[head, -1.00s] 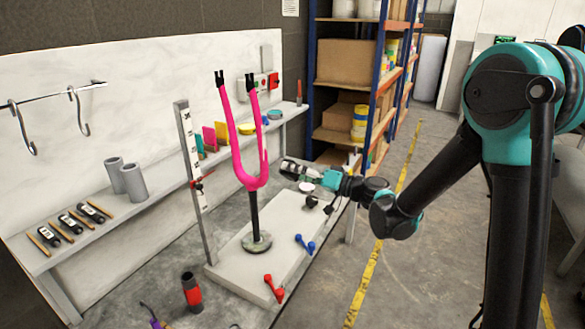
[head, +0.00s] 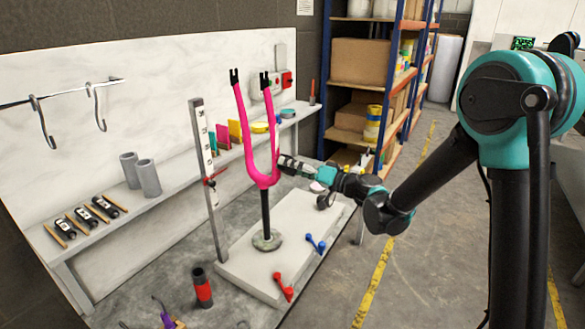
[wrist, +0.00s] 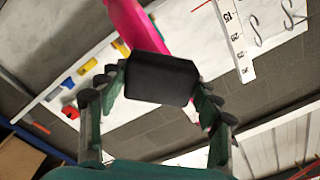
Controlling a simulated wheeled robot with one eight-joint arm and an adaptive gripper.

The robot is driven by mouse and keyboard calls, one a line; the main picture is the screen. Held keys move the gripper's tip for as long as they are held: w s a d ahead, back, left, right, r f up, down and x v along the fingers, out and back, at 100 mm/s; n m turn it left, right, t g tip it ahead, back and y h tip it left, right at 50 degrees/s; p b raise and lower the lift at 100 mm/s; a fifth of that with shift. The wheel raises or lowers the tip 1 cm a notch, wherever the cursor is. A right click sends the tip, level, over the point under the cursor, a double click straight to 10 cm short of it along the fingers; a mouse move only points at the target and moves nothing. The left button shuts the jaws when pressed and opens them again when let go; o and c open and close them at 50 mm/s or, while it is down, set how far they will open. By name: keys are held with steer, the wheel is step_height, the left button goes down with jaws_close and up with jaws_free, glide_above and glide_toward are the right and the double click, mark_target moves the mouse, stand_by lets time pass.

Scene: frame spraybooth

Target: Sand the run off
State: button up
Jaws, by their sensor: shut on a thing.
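The bright pink fork (head: 257,172) stands upright on a dark post with a round foot (head: 267,240). Its two legs point up with dark tips. My gripper (head: 287,163) is at the right leg, just above the crown, and is shut on a dark block. In the wrist view the black block (wrist: 160,78) sits between the fingertips, with the pink fork (wrist: 137,25) right behind it. The block hides part of the fork, and I cannot tell whether they touch. I cannot make out the run on the paint.
A ruled upright (head: 206,180) with a red slider stands left of the fork. A red handle (head: 283,287) and a blue handle (head: 316,244) lie on the pale base slab (head: 240,268). The wall shelf (head: 90,235) holds grey tubes and small tools. Open floor lies to the right.

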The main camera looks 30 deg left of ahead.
mark_target(277, 142)
steer(key=shift+w+a, duration=0.1)
steer(key=shift+a, duration=0.85)
stand_by(0.4)
steer(key=shift+r, duration=5.5)
steer(key=shift+a+r, duration=0.2)
steer(key=shift+r, duration=1.55)
steer(key=shift+d+f, duration=0.15)
steer(key=shift+f, duration=3.55)
steer(key=shift+f, duration=0.1)
steer(key=shift+f, duration=3.5)
